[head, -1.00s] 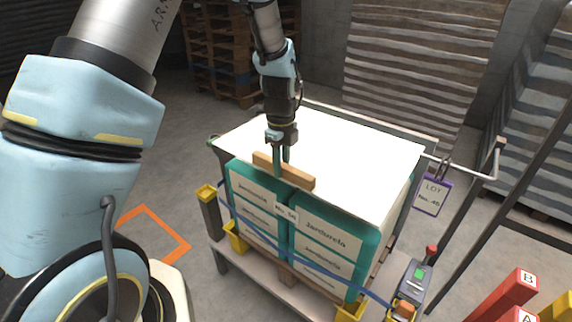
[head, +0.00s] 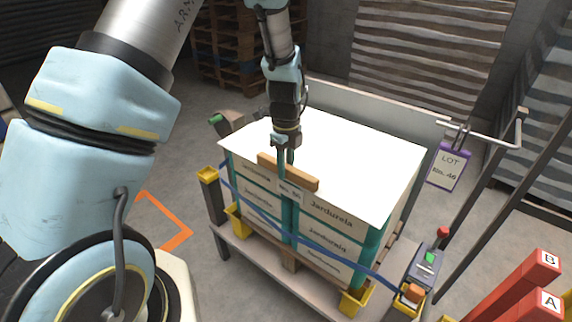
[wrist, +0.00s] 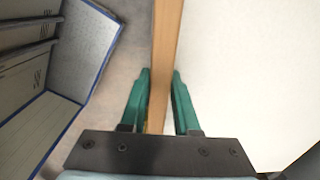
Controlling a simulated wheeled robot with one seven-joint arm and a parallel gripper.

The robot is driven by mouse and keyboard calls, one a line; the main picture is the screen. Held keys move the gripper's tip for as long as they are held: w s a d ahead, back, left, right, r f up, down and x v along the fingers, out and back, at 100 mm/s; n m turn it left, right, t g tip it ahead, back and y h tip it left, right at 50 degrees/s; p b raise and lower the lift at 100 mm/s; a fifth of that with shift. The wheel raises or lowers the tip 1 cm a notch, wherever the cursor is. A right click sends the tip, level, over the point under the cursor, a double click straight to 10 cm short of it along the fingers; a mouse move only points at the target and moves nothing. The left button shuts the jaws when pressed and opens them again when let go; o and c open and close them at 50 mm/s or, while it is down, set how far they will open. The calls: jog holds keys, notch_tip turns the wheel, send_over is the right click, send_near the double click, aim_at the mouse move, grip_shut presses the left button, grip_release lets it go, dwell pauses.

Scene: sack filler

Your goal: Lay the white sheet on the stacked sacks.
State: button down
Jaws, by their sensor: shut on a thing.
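The white sheet (head: 340,160) lies flat over the top of the stacked sacks (head: 330,222), spreading back from a wooden bar (head: 300,178) along its near edge. The sacks are teal and pale with printed labels. My gripper (head: 287,165) is shut on the wooden bar near its middle, at the front top edge of the stack. In the wrist view, the green fingers (wrist: 160,100) stand on both sides of the bar (wrist: 165,50), with the sheet (wrist: 245,75) to the right. I cannot tell whether the whole sheet touches the sacks.
Yellow corner pieces (head: 238,220) stand at the base. A LOT tag (head: 450,166) hangs from a rail at right. Red blocks (head: 535,275) stand at lower right.

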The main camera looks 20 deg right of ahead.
jog(key=shift+f, duration=0.15)
jog(key=c, duration=0.6)
grip_release()
jog(key=shift+o, duration=0.2)
notch_tip(320, 180, up, 11)
jog(key=shift+f+b, duration=0.1)
jog(key=shift+b, duration=1)
jog(key=s+a+r+n, duration=0.1)
jog(key=s+a+n, duration=0.1)
jog(key=a+n, duration=1.2)
jog(key=s+a+n+t, duration=0.1)
jog(key=s+a+n, duration=0.1)
jog(key=a+n, duration=1.3)
jog(key=shift+s+a+r+t, duration=0.3)
jog(key=shift+a+r, duration=0.1)
jog(key=shift+a, duration=0.6)
